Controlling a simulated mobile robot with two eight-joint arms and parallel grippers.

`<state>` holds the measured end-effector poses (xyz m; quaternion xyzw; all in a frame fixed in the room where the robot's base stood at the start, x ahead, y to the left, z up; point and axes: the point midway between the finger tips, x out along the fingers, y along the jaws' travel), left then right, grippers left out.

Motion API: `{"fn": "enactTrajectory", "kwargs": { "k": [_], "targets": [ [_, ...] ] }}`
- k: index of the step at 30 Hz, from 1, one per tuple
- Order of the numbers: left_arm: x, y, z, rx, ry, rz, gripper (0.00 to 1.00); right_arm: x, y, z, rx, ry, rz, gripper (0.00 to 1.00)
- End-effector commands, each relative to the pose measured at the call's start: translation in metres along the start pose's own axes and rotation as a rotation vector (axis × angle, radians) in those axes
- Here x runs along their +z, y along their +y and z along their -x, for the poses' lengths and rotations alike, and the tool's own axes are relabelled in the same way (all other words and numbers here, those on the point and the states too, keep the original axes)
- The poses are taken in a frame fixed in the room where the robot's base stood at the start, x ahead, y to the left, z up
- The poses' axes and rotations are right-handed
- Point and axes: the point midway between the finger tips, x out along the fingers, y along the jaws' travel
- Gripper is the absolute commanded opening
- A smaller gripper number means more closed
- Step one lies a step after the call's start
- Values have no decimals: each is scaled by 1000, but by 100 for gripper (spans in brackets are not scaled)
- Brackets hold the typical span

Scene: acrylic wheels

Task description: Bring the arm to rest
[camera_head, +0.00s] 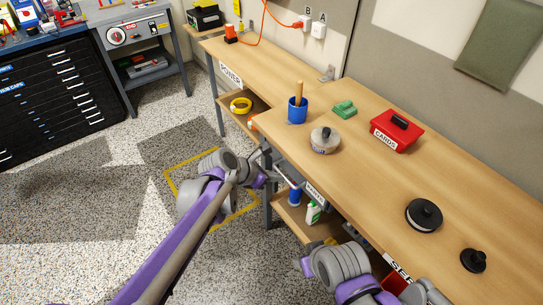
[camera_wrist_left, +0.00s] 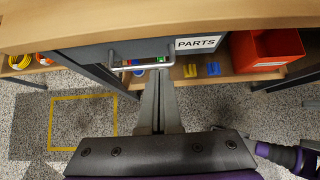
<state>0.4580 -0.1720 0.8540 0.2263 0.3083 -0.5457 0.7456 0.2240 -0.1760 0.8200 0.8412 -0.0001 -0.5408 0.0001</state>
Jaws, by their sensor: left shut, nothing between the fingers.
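My left arm (camera_head: 185,235) reaches in from the lower left in the head view. Its gripper (camera_head: 278,170) is by the front edge of the workbench, near the drawer labelled PARTS. In the left wrist view the gripper fingers (camera_wrist_left: 162,75) are together and empty. Their tips are close to the metal drawer handle (camera_wrist_left: 130,68); I cannot tell if they touch it. My right arm (camera_head: 345,270) shows at the bottom right of the head view; its gripper is not visible there.
A red bin (camera_wrist_left: 268,52) sits on the lower shelf. Floor (camera_head: 70,265) at left is free.

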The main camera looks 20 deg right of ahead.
Motion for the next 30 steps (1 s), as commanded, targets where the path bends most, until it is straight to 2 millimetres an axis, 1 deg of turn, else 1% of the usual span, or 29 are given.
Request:
{"fn": "enactTrajectory", "kwargs": {
  "k": [5, 8, 11, 12, 14, 15, 17, 18, 20, 21, 23, 24, 27, 30],
  "targets": [
    [0, 0, 2, 0, 1, -2, 0, 0, 0, 0, 0, 0, 0, 57],
    [-4, 1, 14, 13, 13, -47, 0, -2, 0, 3, 0, 1, 0, 57],
    [-16, 2, 47, 47, 54, -188, 0, -6, 0, 11, 0, 4, 0, 57],
    [-24, 2, 66, 64, 82, -273, 0, -9, 0, 16, 0, 6, 0, 57],
    [-39, 0, 98, 87, 135, -421, 0, -13, 0, 23, 0, 8, 0, 57],
    [-50, -3, 120, 99, 176, -530, 0, -16, 0, 28, 0, 10, 0, 57],
    [-68, -9, 151, 107, 243, -694, 0, -21, 0, 36, 0, 13, 0, 57],
    [-80, -14, 171, 107, 290, -801, 0, -24, 0, 40, 0, 15, 0, 57],
    [-99, -22, 199, 97, 364, -961, 0, -28, 0, 47, 0, 18, 0, 57],
    [-112, -28, 217, 84, 415, -1066, 0, -32, 0, 52, 0, 20, 0, 57],
    [-131, -39, 242, 53, 491, -1221, 0, -37, 0, 59, 0, 23, 0, 57],
    [-144, -46, 258, 26, 542, -1321, 0, -40, 0, 64, 0, 26, 0, 57],
    [-174, -65, 290, -61, 659, -1550, 0, -49, 0, 75, 0, 32, 0, 57],
    [-198, -81, 313, -158, 751, -1731, 0, -56, 0, 83, 0, 37, 0, 57]
  ]
}}
